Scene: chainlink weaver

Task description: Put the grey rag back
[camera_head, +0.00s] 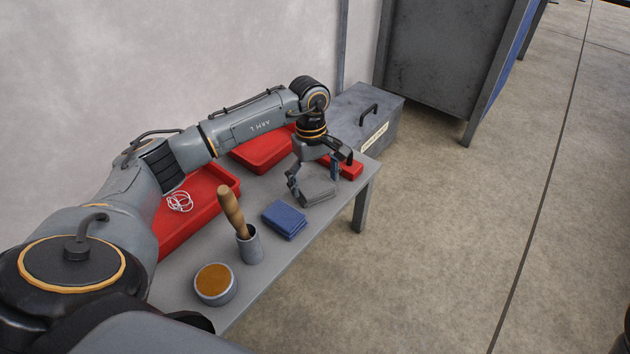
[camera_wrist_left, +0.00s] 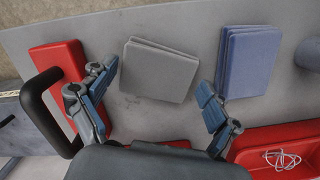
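The folded grey rag (camera_head: 318,193) lies flat on the grey table near its right edge. It also shows in the left wrist view (camera_wrist_left: 160,70), a little skewed and lying between the directions of the two fingers. My left gripper (camera_head: 314,179) is open above the rag, its fingers pointing down on either side. In the left wrist view the fingers (camera_wrist_left: 157,80) are spread wide with nothing between the pads, and the rag lies below them. A folded blue rag (camera_head: 285,219) lies beside the grey one. My right gripper is not in view.
Red trays (camera_head: 262,153) line the wall side; one holds white rings (camera_head: 180,201). A small red box (camera_head: 350,168) sits near the table end (camera_head: 365,190).

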